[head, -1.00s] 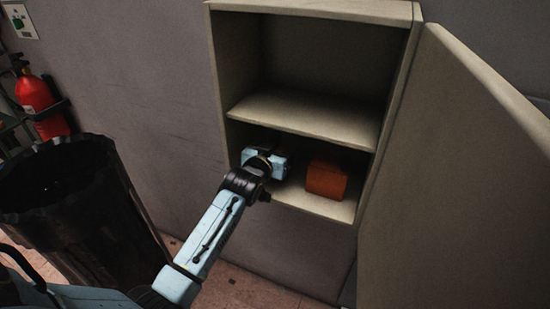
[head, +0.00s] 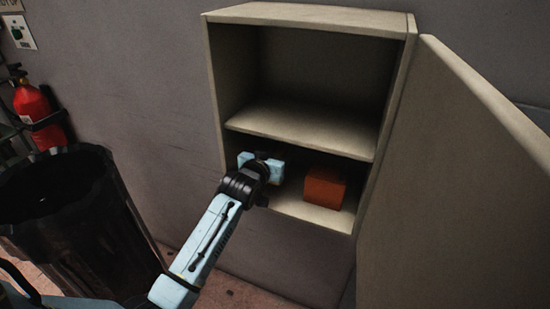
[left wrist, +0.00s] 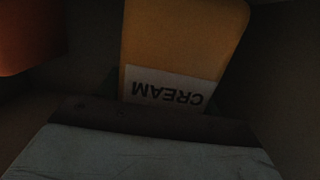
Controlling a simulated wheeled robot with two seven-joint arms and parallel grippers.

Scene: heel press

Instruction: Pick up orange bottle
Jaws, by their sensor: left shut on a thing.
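The orange bottle (left wrist: 182,38) shows in the left wrist view, with a white label reading CREAM upside down. Its lower part in that view is hidden behind my gripper's body. My left gripper (head: 262,163) is inside the lower compartment of the cabinet and is shut on the bottle. In the head view the bottle and the fingertips are hidden behind my wrist. My right gripper is not in view.
An orange-brown box (head: 325,187) stands on the lower shelf, right of my left gripper. The cabinet (head: 300,118) has an empty upper shelf, and its door (head: 455,180) is open to the right. A dark bin (head: 75,225) and a fire extinguisher (head: 37,115) are at the left.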

